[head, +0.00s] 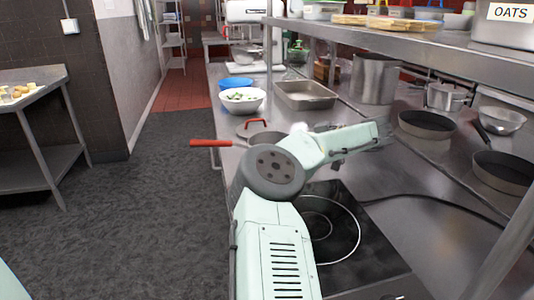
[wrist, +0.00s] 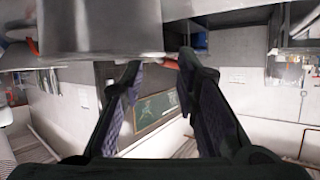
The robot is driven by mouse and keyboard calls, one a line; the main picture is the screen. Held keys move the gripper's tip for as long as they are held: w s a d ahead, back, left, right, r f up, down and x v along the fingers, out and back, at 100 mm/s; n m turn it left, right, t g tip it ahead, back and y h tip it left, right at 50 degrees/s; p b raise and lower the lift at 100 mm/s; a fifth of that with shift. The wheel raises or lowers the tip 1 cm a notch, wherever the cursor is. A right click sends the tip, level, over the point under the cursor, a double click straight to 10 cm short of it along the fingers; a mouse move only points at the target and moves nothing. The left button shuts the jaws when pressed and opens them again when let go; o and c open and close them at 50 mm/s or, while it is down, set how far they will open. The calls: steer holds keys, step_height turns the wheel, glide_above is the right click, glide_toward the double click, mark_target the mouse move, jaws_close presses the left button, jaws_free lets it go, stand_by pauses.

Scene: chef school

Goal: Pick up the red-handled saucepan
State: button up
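The red-handled saucepan (head: 208,143) is on the steel counter in the head view. Its red handle points left, out past the counter's edge. My arm hides part of its grey body. A lid with a red loop handle (head: 254,123) lies just behind it. My gripper (head: 372,135) is to the right of the saucepan, above the counter and turned away from it toward the right. In the wrist view my gripper (wrist: 160,63) has its two dark fingers apart with nothing between them. I cannot make out the saucepan in the wrist view.
A black cooktop (head: 335,225) is in front. Behind the saucepan are a white bowl (head: 243,106), a blue bowl (head: 236,83) and a metal tray (head: 304,96). A tall pot (head: 375,78) and pans (head: 428,124) stand right, under an overhead shelf (head: 420,45). The floor (head: 140,220) at left is clear.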

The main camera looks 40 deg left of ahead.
steer(key=shift+r+p+x, duration=0.15)
steer(key=shift+p+x, duration=0.45)
steer(key=shift+x, duration=1.35)
steer(key=shift+r+p+x, duration=0.15)
steer(key=shift+p+x, duration=0.45)
steer(key=shift+x, duration=1.3)
jaws_close()
steer(key=shift+r, duration=0.1)
